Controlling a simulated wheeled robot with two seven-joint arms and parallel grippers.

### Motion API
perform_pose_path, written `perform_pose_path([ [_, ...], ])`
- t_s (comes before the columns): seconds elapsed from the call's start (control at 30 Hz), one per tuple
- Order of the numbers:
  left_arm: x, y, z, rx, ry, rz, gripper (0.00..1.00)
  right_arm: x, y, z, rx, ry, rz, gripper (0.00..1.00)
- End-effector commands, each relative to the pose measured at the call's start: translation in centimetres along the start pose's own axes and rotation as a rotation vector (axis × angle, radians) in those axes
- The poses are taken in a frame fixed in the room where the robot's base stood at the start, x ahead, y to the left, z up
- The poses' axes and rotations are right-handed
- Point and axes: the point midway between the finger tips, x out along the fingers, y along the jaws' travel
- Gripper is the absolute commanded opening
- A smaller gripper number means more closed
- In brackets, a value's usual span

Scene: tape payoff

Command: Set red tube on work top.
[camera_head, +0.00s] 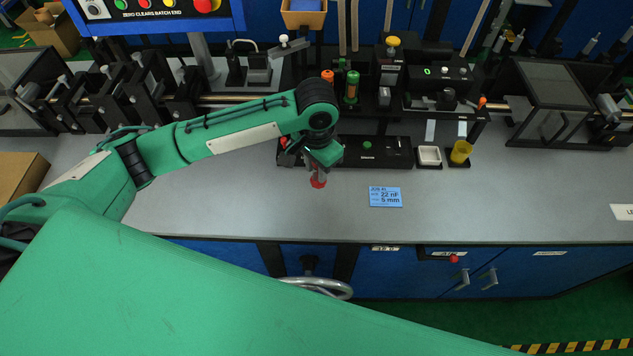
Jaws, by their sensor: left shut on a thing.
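The red tube (318,181) is in my left gripper (318,172), which points down over the grey work top (260,212). The gripper is shut on the tube, and the tube's lower end shows below the fingers. The tube looks close to the work top's surface; I cannot tell if it touches. The upper part of the tube is hidden by the gripper. My right gripper is not in view.
A blue card (385,197) lies on the work top right of the tube. A black rack with a green tube (352,86) stands behind. A white tray (429,156) and a yellow cup (460,152) are farther right. The front strip of the top is clear.

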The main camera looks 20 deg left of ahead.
Motion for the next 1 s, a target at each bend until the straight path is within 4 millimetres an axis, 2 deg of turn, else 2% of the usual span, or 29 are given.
perform_pose_path([
  [0.1, 1.9, 0.0, 0.0, -0.001, -0.001, 0.0, 0.03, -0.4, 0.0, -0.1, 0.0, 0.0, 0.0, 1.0],
  [0.27, 3.2, 0.0, 0.0, -0.001, 0.001, 0.0, 0.03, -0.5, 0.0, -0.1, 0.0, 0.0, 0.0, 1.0],
  [0.5, 6.6, 0.0, 0.0, -0.001, -0.001, 0.0, 0.03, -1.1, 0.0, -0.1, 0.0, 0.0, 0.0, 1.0],
  [0.6, 7.2, 0.0, 0.0, 0.0, 0.001, 0.0, 0.03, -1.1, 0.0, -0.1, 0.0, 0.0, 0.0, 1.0],
  [0.93, 7.5, 0.0, 0.0, 0.0, 0.001, 0.0, 0.03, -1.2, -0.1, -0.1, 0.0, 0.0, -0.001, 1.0],
  [0.97, 7.6, 0.0, 0.0, 0.0, 0.001, 0.0, 0.3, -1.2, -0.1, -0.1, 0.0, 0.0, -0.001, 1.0],
  [1.0, 7.5, 0.0, 0.0, 0.0, 0.001, -0.001, 0.38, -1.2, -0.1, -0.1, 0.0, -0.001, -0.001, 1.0],
])
